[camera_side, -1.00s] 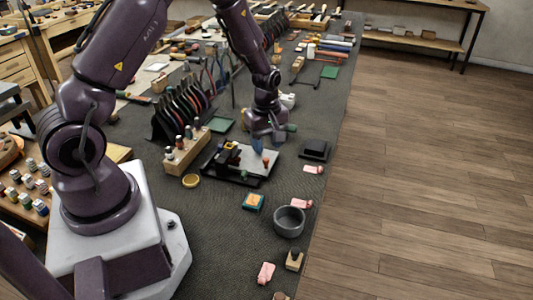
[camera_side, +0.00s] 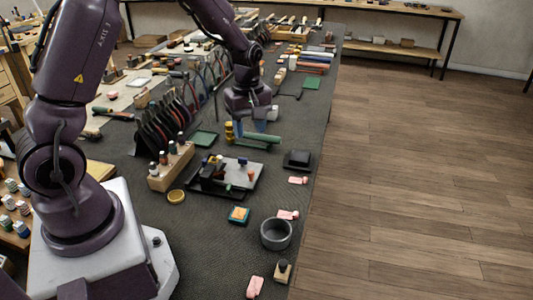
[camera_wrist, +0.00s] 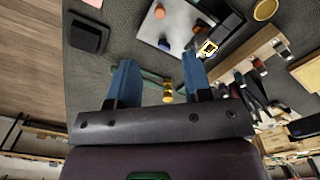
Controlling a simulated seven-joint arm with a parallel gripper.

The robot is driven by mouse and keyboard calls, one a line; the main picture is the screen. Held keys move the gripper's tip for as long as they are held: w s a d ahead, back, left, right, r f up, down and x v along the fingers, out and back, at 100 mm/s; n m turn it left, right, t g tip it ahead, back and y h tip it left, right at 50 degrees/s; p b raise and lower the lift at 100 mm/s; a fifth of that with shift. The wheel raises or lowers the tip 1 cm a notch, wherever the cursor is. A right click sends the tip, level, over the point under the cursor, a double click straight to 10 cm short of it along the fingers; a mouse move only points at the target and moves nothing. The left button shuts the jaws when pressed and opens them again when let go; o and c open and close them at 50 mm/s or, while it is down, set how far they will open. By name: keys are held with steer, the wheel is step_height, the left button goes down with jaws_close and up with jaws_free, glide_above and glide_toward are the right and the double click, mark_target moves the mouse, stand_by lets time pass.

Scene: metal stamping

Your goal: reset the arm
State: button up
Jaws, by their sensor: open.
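My gripper (camera_side: 249,127) hangs over the dark mat, beyond the stamping tray (camera_side: 244,174). In the wrist view its two blue fingers (camera_wrist: 157,78) are apart. A green-handled tool (camera_side: 262,139) with a brass end (camera_side: 229,132) lies at the gripper, and part of it shows between and below the fingers in the wrist view (camera_wrist: 155,77). I cannot tell whether the fingers touch it. Nothing is clearly held.
A wooden block with stamps (camera_side: 171,168) and a rack of pliers (camera_side: 167,124) stand left of the tray. The floor at right is clear.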

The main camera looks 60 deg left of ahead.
steer(key=s+d+r+m+t, duration=0.2)
steer(key=s+d+r+m, duration=0.4)
steer(key=s+r+m, duration=0.2)
steer(key=s+d+r+m+t, duration=0.3)
steer(key=s+d+r+m, duration=0.3)
steer(key=s+r+m, duration=0.3)
steer(key=shift+d+r+t, duration=0.3)
steer(key=shift+d+r, duration=0.1)
steer(key=shift+r, duration=0.55)
stand_by(0.8)
